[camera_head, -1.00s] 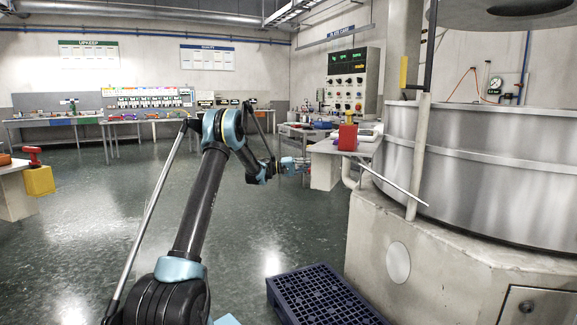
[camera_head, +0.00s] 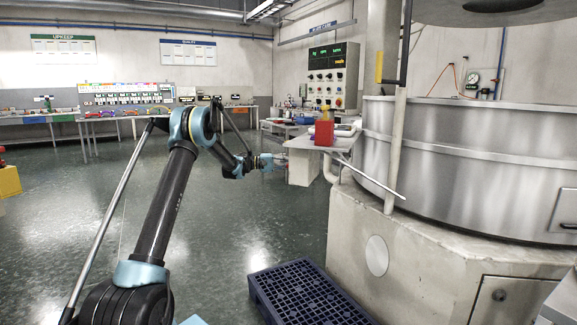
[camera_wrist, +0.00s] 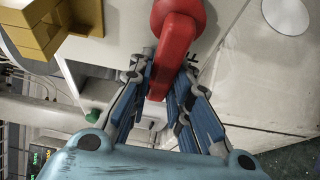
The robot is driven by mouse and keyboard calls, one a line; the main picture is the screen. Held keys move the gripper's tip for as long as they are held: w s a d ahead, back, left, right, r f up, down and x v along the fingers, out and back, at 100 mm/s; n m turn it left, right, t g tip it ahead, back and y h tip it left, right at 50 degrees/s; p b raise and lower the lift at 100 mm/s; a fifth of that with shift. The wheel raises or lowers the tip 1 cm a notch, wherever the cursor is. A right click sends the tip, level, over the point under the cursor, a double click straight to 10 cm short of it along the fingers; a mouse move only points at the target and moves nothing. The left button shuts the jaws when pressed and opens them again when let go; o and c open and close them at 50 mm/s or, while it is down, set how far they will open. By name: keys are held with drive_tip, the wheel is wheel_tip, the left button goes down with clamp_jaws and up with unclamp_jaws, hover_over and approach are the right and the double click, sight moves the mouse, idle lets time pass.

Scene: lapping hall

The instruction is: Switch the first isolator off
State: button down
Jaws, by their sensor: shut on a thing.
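In the wrist view a red handle (camera_wrist: 178,38) with a rounded upper end lies between the blue-padded fingers of my gripper (camera_wrist: 168,68), which are shut on its lower bar. A yellow block (camera_wrist: 52,22) is at the upper left, apart from the fingers; I cannot tell if it belongs to the same isolator. In the head view my gripper (camera_head: 278,160) is small, beside the bench at the machine. A yellow isolator box with a red part (camera_head: 324,132) stands on that bench. Another yellow box (camera_head: 8,181) is cut off at the left edge. The held handle is not clear there.
The large steel drum machine (camera_head: 460,145) on its concrete base fills the right side. A dark blue pallet (camera_head: 305,292) lies on the floor before it. A control panel (camera_head: 332,75) stands behind the bench.

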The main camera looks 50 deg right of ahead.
drive_tip(key=c, duration=1.5)
unclamp_jaws()
drive_tip(key=shift+d+f, duration=0.1)
drive_tip(key=v, duration=1.2)
drive_tip(key=shift+w, duration=0.1)
